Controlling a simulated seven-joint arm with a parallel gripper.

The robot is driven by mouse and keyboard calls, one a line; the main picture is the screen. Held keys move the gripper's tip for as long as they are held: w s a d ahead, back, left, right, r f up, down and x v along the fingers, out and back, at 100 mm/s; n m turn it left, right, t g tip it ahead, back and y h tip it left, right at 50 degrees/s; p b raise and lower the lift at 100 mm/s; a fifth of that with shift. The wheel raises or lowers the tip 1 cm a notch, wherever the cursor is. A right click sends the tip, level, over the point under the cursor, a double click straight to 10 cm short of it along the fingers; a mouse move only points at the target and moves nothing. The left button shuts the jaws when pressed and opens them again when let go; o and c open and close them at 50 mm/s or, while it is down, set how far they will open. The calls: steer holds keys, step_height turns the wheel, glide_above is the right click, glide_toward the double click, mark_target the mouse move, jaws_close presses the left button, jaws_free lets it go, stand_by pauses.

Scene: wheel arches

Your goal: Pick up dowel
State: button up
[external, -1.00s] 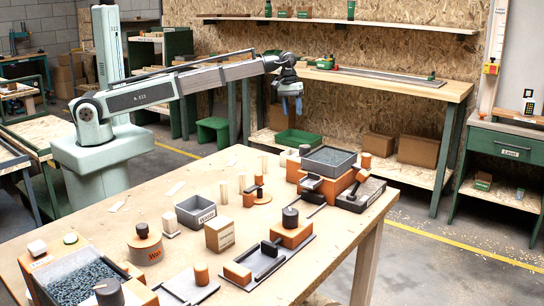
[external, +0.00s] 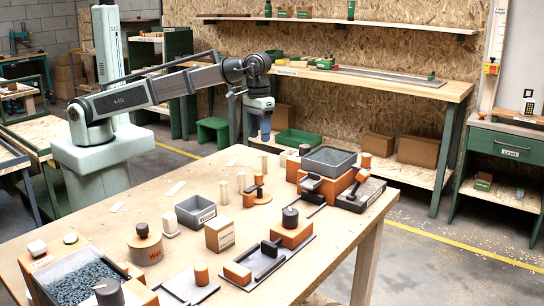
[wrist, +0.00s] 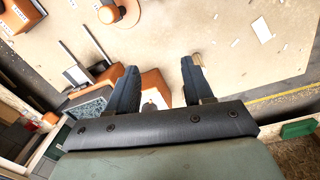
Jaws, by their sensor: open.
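Several small pale wooden dowels stand upright on the table. One is near the back edge (external: 265,165). Two more stand nearer the middle, one (external: 241,182) behind the other (external: 223,192). The frames do not show which one the task names. My gripper (external: 259,137) points down above the back edge of the table, apart from the dowels and higher than them. In the wrist view its two dark fingers (wrist: 158,66) are spread with nothing held between them. A small pale piece (wrist: 199,59), perhaps a dowel, shows beside the right finger tip, partly hidden by it.
A grey parts bin (external: 328,160) on orange blocks stands right of the dowels. The tabletop (external: 205,176) left of the dowels is mostly clear.

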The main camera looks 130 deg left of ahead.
steer(key=m, duration=0.2)
glide_above(223, 182)
step_height(223, 182, down, 7)
steer(key=shift+s+d+f, duration=0.1)
steer(key=shift+f, duration=2.9)
jaws_close()
